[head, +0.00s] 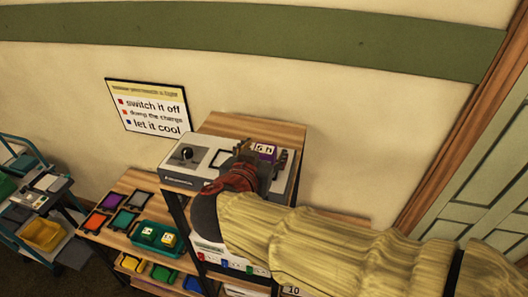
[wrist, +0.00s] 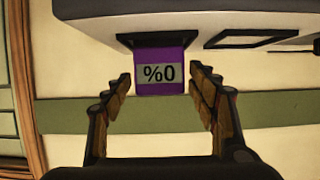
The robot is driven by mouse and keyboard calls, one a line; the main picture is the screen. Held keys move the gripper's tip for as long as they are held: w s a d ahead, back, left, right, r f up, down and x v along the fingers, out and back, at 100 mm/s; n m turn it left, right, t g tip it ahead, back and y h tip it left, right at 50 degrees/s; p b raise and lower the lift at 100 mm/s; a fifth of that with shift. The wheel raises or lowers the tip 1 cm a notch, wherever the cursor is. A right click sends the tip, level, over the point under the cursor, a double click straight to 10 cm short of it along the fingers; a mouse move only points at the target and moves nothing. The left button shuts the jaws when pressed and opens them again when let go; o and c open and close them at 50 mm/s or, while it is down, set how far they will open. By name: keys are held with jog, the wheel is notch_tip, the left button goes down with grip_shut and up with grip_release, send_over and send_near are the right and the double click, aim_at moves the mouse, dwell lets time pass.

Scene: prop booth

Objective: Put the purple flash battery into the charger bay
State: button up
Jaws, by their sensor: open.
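The purple flash battery (head: 266,150) has a pale label and stands at the right end of the grey charger (head: 178,174). In the wrist view the battery (wrist: 160,87) has one end in a black-framed bay (wrist: 125,41) of the charger, and the rest sticks out. How deep it sits is hidden. My gripper (wrist: 160,92) is open, with one finger on each side of the battery and visible gaps to both. In the head view my gripper (head: 262,165) partly covers the charger's right end.
Another black-framed bay (head: 222,158) on the charger looks empty. A blue trolley (head: 58,240) stands at left. A wall sign (head: 147,108) hangs behind.

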jog(key=shift+r, duration=0.15)
jog(key=shift+s+a+r, duration=0.1)
jog(key=shift+s+r, duration=0.05)
jog(key=shift+s, duration=0.05)
jog(key=b+v, duration=0.1)
jog(key=v, duration=1)
jog(key=shift+s, duration=0.25)
jog(key=w+a+r+n+t+y, duration=0.2)
jog(key=w+r+n+t+y, duration=0.15)
jog(key=w+r+y, duration=0.55)
jog(key=n+g, duration=0.3)
jog(key=g, duration=0.3)
send_near(279, 185)
jog(key=w+a, duration=0.3)
jog(key=a, duration=0.1)
jog(key=s+d+f+m+g+h, duration=0.2)
jog(key=s+d+f+g+h, duration=0.2)
jog(key=s+d+f, duration=0.5)
jog(key=d, duration=0.3)
jog(key=shift+s+g, duration=0.35)
